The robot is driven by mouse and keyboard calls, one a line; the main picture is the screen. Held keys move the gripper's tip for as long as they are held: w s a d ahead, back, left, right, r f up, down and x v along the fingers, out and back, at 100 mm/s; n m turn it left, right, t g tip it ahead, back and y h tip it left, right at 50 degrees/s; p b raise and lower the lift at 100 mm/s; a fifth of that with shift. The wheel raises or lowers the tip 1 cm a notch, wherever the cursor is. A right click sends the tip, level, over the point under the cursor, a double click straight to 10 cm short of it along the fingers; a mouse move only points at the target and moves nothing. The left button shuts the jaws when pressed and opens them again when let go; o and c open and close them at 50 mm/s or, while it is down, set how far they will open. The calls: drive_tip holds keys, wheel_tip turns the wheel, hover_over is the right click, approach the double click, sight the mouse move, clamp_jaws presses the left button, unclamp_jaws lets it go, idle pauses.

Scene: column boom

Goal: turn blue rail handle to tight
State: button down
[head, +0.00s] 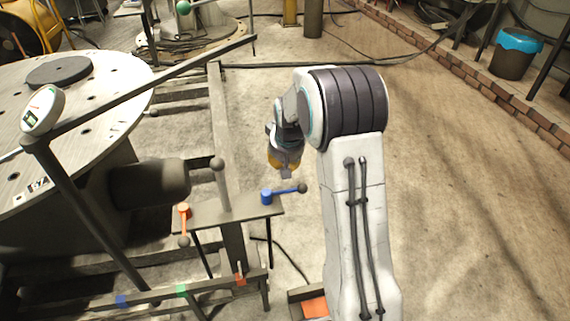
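The blue rail handle (281,191) sits on the right end of a dark crossbar plate. Its hub is at the left, and its lever points right to a dark ball knob. My gripper (286,175) hangs from my arm and points down, just above and behind the lever in the picture. The fingertips are small and dim, so I cannot tell whether they are open or touch the lever. No tight mark can be made out beside the blue handle.
An orange handle (184,212) is on the plate's left end, near an upright post (221,180). A lower rail (150,295) carries blue, green and orange marks. A large round metal table (110,85) fills the left. Open floor (460,220) lies right of my arm.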

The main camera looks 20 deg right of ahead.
drive_tip(key=shift+s+a+f+b, duration=0.15)
drive_tip(key=shift+s+f+b, duration=0.7)
drive_tip(key=shift+b, duration=0.35)
drive_tip(key=shift+s+a+f+b, duration=0.15)
drive_tip(key=shift+s+f+b, duration=0.45)
drive_tip(key=shift+f+b, duration=0.5)
drive_tip(key=shift+r, duration=0.1)
drive_tip(key=shift+d, duration=0.1)
